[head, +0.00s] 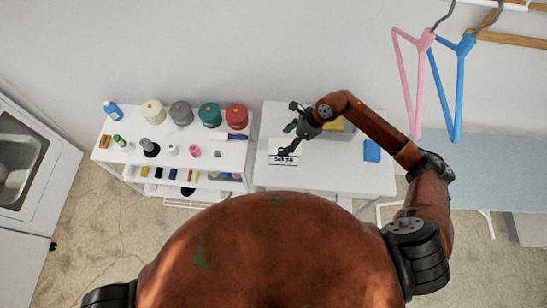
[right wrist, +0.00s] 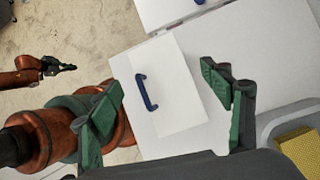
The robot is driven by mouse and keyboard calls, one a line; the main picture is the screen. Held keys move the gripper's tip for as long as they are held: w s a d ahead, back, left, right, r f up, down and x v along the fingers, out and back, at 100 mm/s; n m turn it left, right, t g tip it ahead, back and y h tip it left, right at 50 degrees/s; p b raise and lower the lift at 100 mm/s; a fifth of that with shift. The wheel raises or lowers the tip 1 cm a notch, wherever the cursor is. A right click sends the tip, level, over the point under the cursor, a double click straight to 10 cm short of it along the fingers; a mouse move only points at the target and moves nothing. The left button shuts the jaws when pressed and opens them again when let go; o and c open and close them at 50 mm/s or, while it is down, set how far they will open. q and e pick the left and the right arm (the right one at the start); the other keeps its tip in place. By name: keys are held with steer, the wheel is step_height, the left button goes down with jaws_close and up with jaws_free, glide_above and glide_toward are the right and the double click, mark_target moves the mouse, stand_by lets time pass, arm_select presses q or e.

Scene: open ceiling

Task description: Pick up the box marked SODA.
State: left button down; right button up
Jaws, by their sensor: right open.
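The white box marked SODA (head: 284,160) lies on the white table (head: 340,178) near its left side, with the lettering visible in the head view. In the right wrist view the white box (right wrist: 180,95) has a dark blue handle (right wrist: 147,92) on top. My right gripper (head: 289,129) is open and above the box, with its two green fingers (right wrist: 158,82) apart on either side of the handle; no contact shows. Part of the box is hidden behind the gripper in the head view. My left gripper (right wrist: 60,68) shows small at the left of the right wrist view, away from the box.
A yellow sponge-like block (right wrist: 299,148) sits in a grey tray (right wrist: 270,125) at right. A blue item (head: 372,150) lies on the table's right. A shelf (head: 215,158) with jars stands left; pink (head: 417,85) and blue hangers (head: 460,88) hang upper right.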

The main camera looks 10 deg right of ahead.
steer(key=shift+s+d+f+n+h, duration=0.35)
steer(key=shift+d+f+n, duration=0.1)
steer(key=shift+d+f, duration=0.15)
steer(key=shift+s+d+f+n+h, duration=0.2)
steer(key=shift+d+f+n+h, duration=0.15)
steer(key=shift+d+f+n, duration=0.2)
steer(key=p+x, duration=0.1)
steer(key=x, duration=0.6)
steer(key=shift+w+d+f, duration=0.15)
steer(key=shift+f, duration=0.25)
steer(key=shift+c, duration=0.2)
steer(key=c, duration=0.3)
steer(key=shift+w, duration=0.1)
jaws_close()
steer(key=shift+r, duration=0.1)
